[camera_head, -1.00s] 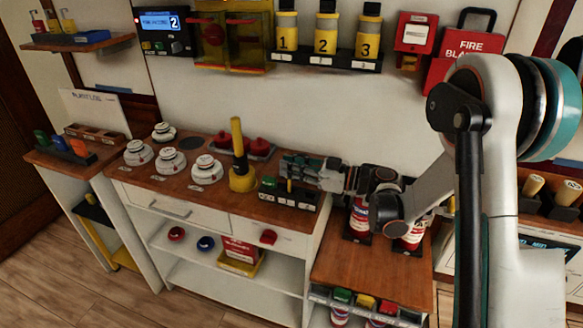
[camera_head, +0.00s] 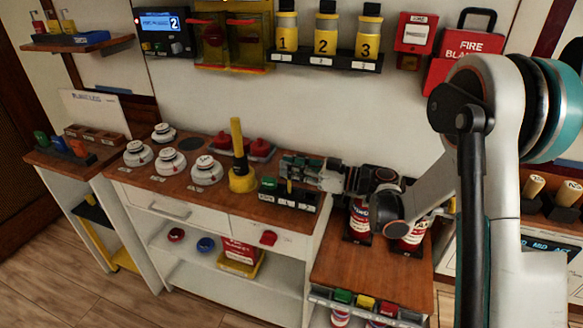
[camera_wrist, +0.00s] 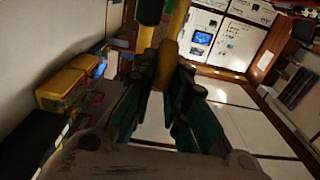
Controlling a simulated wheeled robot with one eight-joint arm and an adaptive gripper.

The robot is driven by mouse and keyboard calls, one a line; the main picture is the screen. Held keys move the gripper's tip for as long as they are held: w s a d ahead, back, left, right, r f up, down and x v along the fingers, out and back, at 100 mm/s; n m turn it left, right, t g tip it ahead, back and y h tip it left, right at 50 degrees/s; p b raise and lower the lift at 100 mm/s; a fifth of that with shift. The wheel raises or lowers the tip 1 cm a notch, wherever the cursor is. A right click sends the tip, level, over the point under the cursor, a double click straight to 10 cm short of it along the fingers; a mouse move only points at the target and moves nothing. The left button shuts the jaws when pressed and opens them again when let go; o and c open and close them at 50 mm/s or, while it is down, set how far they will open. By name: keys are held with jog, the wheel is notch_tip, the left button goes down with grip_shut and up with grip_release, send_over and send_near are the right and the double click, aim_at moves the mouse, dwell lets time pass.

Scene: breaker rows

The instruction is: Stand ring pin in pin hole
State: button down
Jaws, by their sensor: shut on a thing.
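My gripper (camera_head: 287,168) is above the black labelled block (camera_head: 297,199) near the right end of the wooden counter, its fingers pointing left. It is shut on the ring pin (camera_head: 289,187), a thin yellowish upright piece showing just below the fingers. The ring itself is hidden by the fingers. I cannot tell whether the pin's lower end is in a hole of the block or just above it. In the wrist view the two dark green fingers (camera_wrist: 163,72) are close together, with yellow between and behind them; the pin cannot be made out there.
A yellow post on a wide base (camera_head: 241,165) stands close to the left of my gripper. White round knobs (camera_head: 171,161) stand farther left. Red pieces (camera_head: 260,147) lie behind the post. A green piece (camera_head: 269,183) is at the block's left end. Red canisters (camera_head: 359,218) stand to the right.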

jog(key=shift+f+b, duration=0.5)
jog(key=shift+f, duration=1)
jog(key=c, duration=1.5)
grip_release()
jog(key=v, duration=1.2)
jog(key=shift+r, duration=0.1)
